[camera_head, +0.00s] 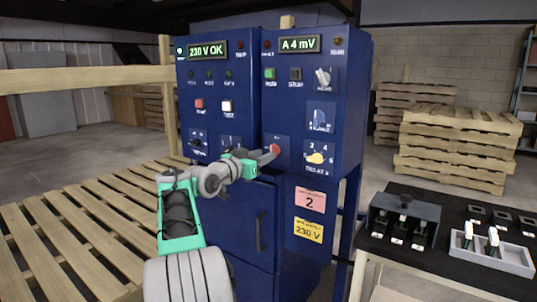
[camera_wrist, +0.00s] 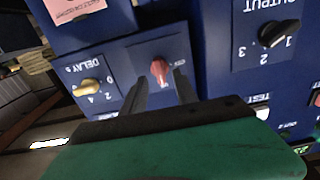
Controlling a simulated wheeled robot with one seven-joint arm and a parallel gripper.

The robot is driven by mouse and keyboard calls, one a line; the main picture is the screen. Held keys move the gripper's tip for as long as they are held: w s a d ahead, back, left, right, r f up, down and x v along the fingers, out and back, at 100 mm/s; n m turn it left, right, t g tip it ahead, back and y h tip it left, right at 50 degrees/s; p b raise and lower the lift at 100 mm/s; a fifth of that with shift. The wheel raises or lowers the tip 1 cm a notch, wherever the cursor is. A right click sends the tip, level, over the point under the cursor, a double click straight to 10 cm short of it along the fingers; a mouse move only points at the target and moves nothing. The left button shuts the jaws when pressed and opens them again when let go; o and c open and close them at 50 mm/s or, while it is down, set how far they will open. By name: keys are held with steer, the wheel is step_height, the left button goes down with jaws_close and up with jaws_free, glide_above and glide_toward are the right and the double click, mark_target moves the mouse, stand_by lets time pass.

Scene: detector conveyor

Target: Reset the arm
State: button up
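My arm reaches to the front of a blue control cabinet (camera_head: 352,110). My gripper (camera_head: 268,155) is at a red knob (camera_head: 275,149) on the right half of the panel. In the wrist view, which is upside down, the two dark fingers of my gripper (camera_wrist: 160,80) stand apart. The red knob (camera_wrist: 160,70) shows in the gap between them, and it appears untouched. Whether the fingertips reach around the knob or stop short of it, I cannot tell. Nothing is held.
A yellow delay knob (camera_head: 316,157) is right of the red knob. The displays read "230 V OK" (camera_head: 207,50) and "A 4 mV" (camera_head: 299,44). A dark-topped table (camera_head: 450,262) with a grey tray (camera_head: 511,257) stands at right. Wooden slats (camera_head: 75,235) lie left.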

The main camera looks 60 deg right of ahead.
steer(key=shift+w+a, duration=0.15)
steer(key=shift+a, duration=0.75)
steer(key=shift+w+a, duration=0.1)
steer(key=shift+a, duration=0.8)
